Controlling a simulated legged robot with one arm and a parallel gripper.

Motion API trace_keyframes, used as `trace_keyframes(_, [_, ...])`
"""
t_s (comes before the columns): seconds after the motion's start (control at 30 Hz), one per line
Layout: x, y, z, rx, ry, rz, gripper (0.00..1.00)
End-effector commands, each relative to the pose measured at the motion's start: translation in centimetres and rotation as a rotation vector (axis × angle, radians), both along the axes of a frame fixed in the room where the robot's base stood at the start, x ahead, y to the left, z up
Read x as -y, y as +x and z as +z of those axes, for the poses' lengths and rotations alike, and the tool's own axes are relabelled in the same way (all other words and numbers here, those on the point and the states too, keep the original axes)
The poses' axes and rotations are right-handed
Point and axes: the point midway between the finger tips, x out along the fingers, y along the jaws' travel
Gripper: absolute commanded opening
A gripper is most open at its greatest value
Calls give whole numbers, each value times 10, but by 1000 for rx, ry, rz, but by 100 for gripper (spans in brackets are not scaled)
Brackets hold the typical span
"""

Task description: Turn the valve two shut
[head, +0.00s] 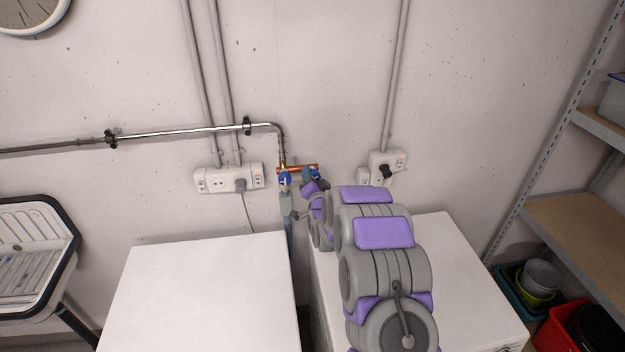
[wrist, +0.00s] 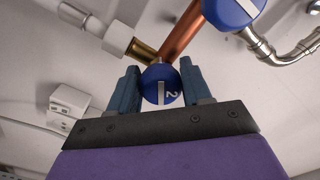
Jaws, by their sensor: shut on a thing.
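Valve two is a round blue knob (wrist: 161,90) marked with a white "2" and a white stripe. In the wrist view it sits between the two blue-grey fingers of my gripper (wrist: 158,70), which is shut on it. The stripe runs up and down in that view, along the fingers. In the head view valve two (head: 315,174) is the right-hand blue knob at the copper pipe, partly hidden by my gripper (head: 311,177). The other blue valve (head: 285,181) is just to its left; it also shows at the top right of the wrist view (wrist: 231,11).
Two white machine tops (head: 205,290) (head: 455,265) stand below the pipes, with my arm above the right one. Wall sockets (head: 229,179) (head: 388,162) flank the valves. A sink (head: 35,250) is at left, a shelf (head: 575,220) at right.

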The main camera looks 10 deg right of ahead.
Motion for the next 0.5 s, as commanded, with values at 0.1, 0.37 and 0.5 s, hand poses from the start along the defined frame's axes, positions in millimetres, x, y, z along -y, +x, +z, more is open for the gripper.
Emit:
trace_keyframes(0.1, [-1, -1, -5, -5, 111, 1, 18])
trace_keyframes(0.37, [-1, 0, -4, -4, 332, 0, 18])
trace_keyframes(0.5, [-1, 0, -4, -6, 424, -1, 18])
